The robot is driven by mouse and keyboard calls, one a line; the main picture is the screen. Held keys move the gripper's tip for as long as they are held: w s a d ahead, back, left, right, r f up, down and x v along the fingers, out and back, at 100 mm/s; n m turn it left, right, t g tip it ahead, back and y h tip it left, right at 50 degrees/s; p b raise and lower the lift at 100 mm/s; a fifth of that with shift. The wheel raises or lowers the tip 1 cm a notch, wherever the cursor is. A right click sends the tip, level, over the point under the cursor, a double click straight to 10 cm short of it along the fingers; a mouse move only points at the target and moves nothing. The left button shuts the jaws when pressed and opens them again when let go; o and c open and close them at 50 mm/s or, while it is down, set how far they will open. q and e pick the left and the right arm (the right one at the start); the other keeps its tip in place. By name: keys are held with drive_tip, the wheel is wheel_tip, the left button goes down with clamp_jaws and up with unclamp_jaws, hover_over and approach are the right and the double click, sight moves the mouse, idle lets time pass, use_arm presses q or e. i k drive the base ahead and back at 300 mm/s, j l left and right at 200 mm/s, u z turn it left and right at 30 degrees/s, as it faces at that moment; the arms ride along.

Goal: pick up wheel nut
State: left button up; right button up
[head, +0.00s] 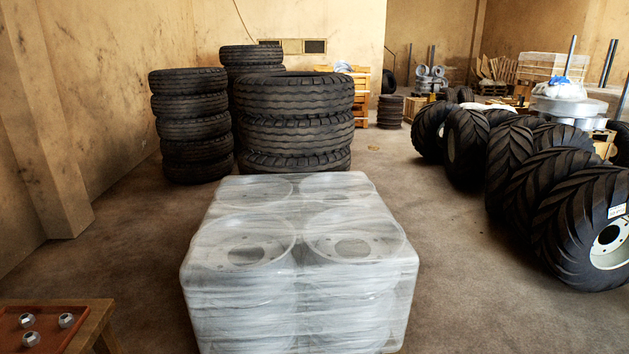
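Three silver wheel nuts lie apart from one another in a shallow reddish-brown tray (52,342) at the lower left of the head view. One nut (27,320) is at the back left, one nut (66,320) is at the right near the tray's rim, and one nut (30,338) is nearer the front. The tray rests on a wooden table (92,322), which the picture's edge cuts off. Neither of my grippers shows in this view.
A pallet of plastic-wrapped wheel rims (300,255) stands in the middle, right of the table. Stacked tyres (295,115) stand behind it. Large treaded wheels (580,215) line the right side. Bare floor (140,270) lies between the table and the pallet.

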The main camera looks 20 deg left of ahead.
sight(26, 320)
drive_tip(key=i+u, duration=0.25)
drive_tip(key=u, duration=0.2)
drive_tip(key=i+u, duration=0.3)
drive_tip(key=u, duration=0.15)
drive_tip(key=i+u, duration=0.25)
drive_tip(key=u, duration=0.2)
